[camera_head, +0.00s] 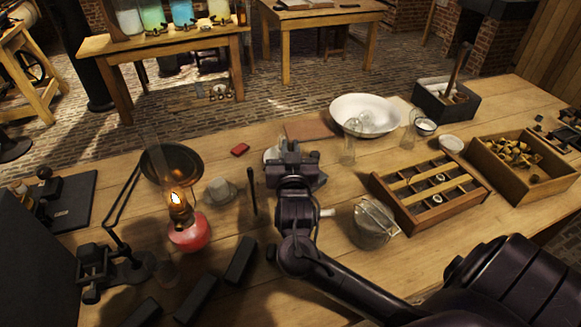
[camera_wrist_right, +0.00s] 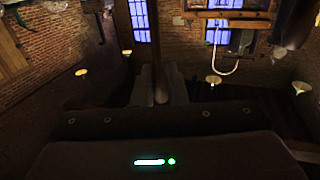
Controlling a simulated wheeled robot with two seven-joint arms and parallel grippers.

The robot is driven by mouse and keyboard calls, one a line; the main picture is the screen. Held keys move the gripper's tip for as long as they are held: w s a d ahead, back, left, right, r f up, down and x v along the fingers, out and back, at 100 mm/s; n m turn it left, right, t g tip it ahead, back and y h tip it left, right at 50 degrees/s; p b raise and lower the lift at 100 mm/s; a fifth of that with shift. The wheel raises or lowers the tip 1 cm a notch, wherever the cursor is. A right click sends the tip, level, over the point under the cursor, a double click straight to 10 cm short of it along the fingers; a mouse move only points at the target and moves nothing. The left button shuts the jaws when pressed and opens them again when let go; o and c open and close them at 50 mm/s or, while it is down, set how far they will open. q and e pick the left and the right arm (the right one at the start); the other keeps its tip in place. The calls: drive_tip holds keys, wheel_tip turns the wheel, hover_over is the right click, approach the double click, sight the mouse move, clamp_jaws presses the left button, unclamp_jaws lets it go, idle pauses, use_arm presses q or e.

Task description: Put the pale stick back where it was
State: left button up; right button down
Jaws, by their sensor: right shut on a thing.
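My right gripper (camera_head: 290,158) is over the middle of the table, seen from behind; its arm hides its jaws and part of the table below. In the right wrist view its two fingers (camera_wrist_right: 160,82) are shut on a dim brownish thing (camera_wrist_right: 160,96), seen nearly end-on. I cannot make out its full length or be sure it is the pale stick. A short pale end (camera_head: 326,212) shows just right of my arm in the head view; I cannot tell what it belongs to. My left gripper is not in view.
A lit oil lamp (camera_head: 188,232) and dark blocks (camera_head: 240,260) stand to the left. To the right are a glass jar (camera_head: 374,225), a compartment tray (camera_head: 415,218), and a wooden box (camera_head: 515,190). A white basin (camera_head: 378,107) and clear glassware (camera_head: 349,148) stand behind.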

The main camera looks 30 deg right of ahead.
drive_tip(key=shift+f, duration=0.8)
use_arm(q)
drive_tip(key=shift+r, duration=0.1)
use_arm(e)
wheel_tip(320, 180, down, 4)
drive_tip(key=shift+f, duration=0.2)
drive_tip(key=c, duration=1.5)
unclamp_jaws()
drive_tip(key=shift+o, duration=0.2)
